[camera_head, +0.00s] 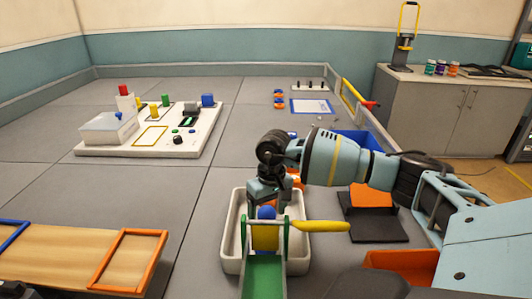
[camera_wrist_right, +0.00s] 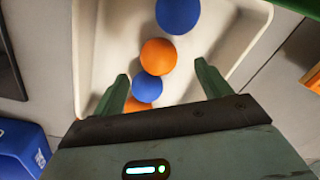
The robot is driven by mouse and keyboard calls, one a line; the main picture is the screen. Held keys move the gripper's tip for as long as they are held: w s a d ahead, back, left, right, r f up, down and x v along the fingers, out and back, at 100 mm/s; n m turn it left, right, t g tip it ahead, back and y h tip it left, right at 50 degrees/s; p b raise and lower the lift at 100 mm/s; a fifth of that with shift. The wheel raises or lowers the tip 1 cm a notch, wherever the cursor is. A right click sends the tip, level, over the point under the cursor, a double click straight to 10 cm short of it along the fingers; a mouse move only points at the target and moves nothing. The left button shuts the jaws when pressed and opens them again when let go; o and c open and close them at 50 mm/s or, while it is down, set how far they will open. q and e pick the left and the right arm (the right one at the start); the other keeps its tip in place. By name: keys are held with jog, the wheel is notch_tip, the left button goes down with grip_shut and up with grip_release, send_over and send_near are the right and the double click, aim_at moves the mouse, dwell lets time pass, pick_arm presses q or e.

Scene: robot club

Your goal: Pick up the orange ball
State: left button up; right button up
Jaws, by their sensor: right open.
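In the right wrist view an orange ball (camera_wrist_right: 158,56) lies in the tray, between and a little beyond my right gripper's fingertips. A second orange ball (camera_wrist_right: 136,104) is partly hidden by the gripper's body. A blue ball (camera_wrist_right: 147,89) lies between the two orange ones, and another blue ball (camera_wrist_right: 178,14) is farther up. My right gripper (camera_wrist_right: 162,69) is open and empty, over the tray; in the head view it points down there (camera_head: 268,190).
A green slide (camera_head: 264,275) with a yellow bar (camera_head: 320,226) stands at the tray's near side. A blue bin (camera_head: 358,144) and an orange block on a dark base (camera_head: 375,229) are to the right. A white board with blocks (camera_head: 100,150) is at left. Grey floor between is clear.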

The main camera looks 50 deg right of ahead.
jog(key=shift+w+a+f, duration=0.1)
jog(key=shift+f, duration=1.25)
jog(key=shift+w+f, duration=0.1)
jog(key=shift+f, duration=1.25)
jog(key=c, duration=1)
